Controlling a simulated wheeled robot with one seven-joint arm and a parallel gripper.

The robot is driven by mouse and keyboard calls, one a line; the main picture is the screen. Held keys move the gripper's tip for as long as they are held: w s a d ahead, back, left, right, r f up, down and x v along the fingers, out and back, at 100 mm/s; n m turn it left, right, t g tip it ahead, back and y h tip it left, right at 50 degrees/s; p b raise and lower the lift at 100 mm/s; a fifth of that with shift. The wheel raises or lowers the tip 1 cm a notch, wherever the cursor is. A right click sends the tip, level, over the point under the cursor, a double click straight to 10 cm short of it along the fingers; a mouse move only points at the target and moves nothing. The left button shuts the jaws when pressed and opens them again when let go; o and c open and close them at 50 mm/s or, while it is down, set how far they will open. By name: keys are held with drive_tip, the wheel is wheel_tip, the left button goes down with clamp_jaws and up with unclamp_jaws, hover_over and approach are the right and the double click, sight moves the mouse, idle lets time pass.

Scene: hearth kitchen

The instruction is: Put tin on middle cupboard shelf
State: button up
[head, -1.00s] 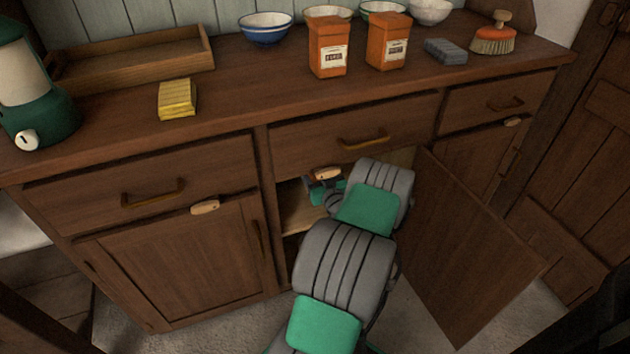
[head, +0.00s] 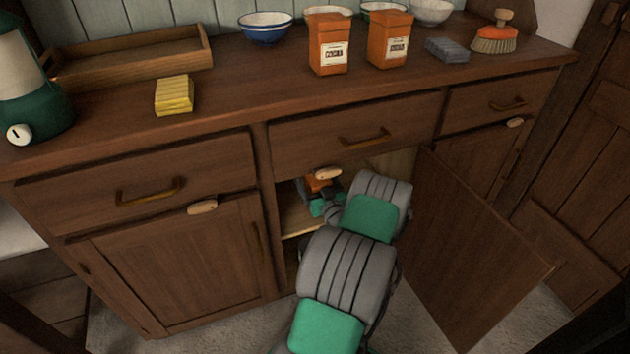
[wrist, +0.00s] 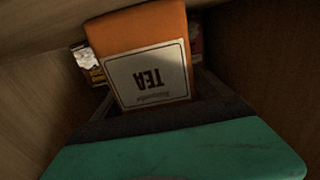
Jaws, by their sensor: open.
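An orange tin with a white TEA label (wrist: 150,75) is inside the open middle cupboard. The label reads upside down in the wrist view. A bit of orange tin (head: 319,186) shows in the head view at the cupboard opening, partly behind the drawer front and a pale wooden catch. My gripper (wrist: 165,105) is open, its dark fingers on either side of the tin's near end. In the head view my gripper (head: 325,203) is inside the cupboard, largely hidden. A pale cupboard shelf (head: 300,222) shows left of my arm. Whether the tin rests on it is hidden.
The cupboard door (head: 475,250) hangs open to the right of my arm. Behind the tin are a dark, yellow-lettered package (wrist: 90,65) and a reddish item (wrist: 196,45). Two orange tins (head: 328,45) (head: 390,40) stand on the counter (head: 230,85).

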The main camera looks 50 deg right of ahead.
drive_tip(key=shift+r, duration=0.15)
drive_tip(key=v, duration=1.2)
